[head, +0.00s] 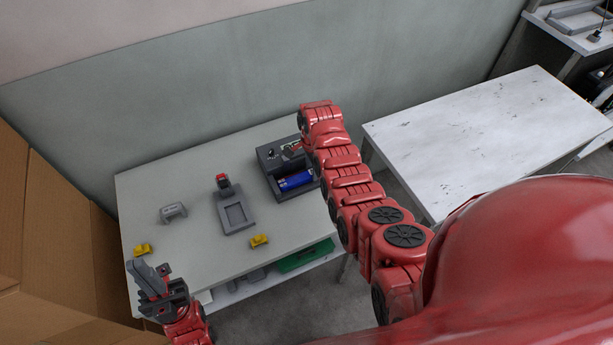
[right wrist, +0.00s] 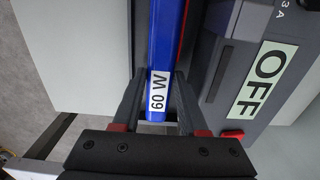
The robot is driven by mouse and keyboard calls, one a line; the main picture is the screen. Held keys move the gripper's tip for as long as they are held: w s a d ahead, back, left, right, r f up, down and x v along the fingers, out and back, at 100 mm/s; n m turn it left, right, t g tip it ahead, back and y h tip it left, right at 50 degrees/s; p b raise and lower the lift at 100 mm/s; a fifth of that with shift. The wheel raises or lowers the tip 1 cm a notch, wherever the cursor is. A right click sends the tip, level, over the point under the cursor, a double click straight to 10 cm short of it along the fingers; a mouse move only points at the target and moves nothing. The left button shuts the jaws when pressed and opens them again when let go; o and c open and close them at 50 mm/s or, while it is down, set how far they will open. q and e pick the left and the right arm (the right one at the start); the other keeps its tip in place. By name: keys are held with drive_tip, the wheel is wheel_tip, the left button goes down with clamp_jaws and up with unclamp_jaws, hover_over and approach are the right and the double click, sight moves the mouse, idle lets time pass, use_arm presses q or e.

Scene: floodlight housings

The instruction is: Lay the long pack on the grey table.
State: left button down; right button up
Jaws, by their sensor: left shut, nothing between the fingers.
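A long blue pack (head: 295,181) lies in an open bay of a dark grey housing (head: 281,193) on the pale grey table (head: 195,255). In the right wrist view the pack (right wrist: 163,45) carries a white "60 W" label. My right gripper (right wrist: 160,80) has one finger on each side of the pack's near end, close to its sides; I cannot tell whether they press on it. In the head view my right arm hides this gripper's fingertips. My left gripper (head: 150,277) is shut and empty over the table's front left corner.
The housing bears an "OFF" label (right wrist: 260,82). A grey tray-like device with a red part (head: 236,213), a grey bracket (head: 173,212) and two yellow pieces (head: 259,240) stand on the same table. A scuffed white table (head: 480,135) at right is bare. A green box (head: 305,256) sits below.

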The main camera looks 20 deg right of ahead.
clamp_jaws()
drive_tip(key=shift+r, duration=0.1)
drive_tip(key=shift+r+p, duration=0.7)
drive_tip(key=shift+r, duration=0.65)
drive_tip(key=shift+r+p, duration=0.65)
drive_tip(key=shift+r, duration=2.95)
drive_tip(key=shift+p, duration=0.3)
drive_tip(key=shift+a, duration=0.1)
